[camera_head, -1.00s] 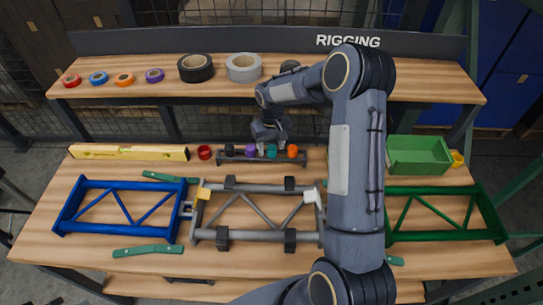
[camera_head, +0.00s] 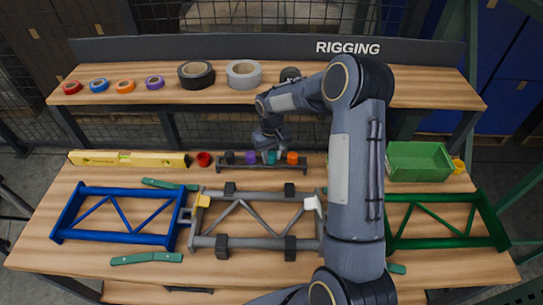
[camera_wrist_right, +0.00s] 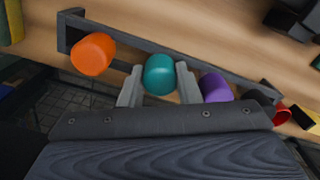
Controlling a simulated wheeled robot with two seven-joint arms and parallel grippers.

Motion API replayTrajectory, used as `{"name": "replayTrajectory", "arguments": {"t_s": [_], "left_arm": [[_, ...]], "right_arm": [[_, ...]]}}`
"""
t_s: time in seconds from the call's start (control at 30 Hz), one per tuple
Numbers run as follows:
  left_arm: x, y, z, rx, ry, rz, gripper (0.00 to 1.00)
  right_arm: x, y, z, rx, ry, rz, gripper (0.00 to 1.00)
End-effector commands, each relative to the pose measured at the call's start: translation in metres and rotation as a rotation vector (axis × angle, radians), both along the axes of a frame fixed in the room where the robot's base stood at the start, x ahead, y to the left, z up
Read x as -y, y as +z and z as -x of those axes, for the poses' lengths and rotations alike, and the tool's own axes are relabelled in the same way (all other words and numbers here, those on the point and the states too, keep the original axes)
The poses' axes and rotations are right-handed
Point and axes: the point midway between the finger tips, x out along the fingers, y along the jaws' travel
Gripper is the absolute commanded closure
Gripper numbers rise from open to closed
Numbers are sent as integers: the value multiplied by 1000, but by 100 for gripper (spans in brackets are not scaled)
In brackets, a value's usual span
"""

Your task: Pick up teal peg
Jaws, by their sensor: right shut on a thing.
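The teal peg (camera_head: 271,157) stands in a grey rack (camera_head: 235,168) on the table, between the purple peg (camera_head: 250,157) and the orange peg (camera_head: 292,158). In the right wrist view the teal peg (camera_wrist_right: 160,75) sits between the two fingers of my right gripper (camera_wrist_right: 159,82). The gripper is shut on it, one finger on each side. In the head view my right gripper (camera_head: 270,150) reaches down over the rack from behind. The peg's lower part is hidden by the rack. My left gripper is not in view.
A black peg (camera_head: 230,157) stands at the rack's left end, with a red cup (camera_head: 204,159) beside it. A yellow level (camera_head: 128,159) lies left. A green bin (camera_head: 418,162) stands right. Blue (camera_head: 112,238), grey (camera_head: 255,243) and green (camera_head: 445,243) frames fill the table's front.

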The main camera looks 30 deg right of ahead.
Motion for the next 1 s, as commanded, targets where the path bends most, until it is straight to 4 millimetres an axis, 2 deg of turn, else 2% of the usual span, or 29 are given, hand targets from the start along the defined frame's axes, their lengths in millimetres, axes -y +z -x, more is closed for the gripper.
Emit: {"name": "replayTrajectory", "arguments": {"t_s": [0.17, 0.27, 0.37, 0.57, 0.7, 0.8, 1.0], "left_arm": [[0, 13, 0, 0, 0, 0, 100], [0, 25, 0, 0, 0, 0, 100], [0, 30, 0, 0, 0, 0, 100], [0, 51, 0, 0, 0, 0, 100], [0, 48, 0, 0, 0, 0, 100], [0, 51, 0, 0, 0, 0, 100], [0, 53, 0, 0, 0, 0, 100]], "right_arm": [[0, 20, 0, 1, 0, 0, 94], [0, 38, 0, 2, 0, 1, 94], [-16, 53, 4, 2, 5, 1, 94], [-51, 98, 14, 3, 6, 0, 94], [-86, 107, 24, 3, 7, 0, 94], [-105, 116, 29, 2, 6, 0, 94], [-128, 127, 36, 1, 3, 1, 94]]}}
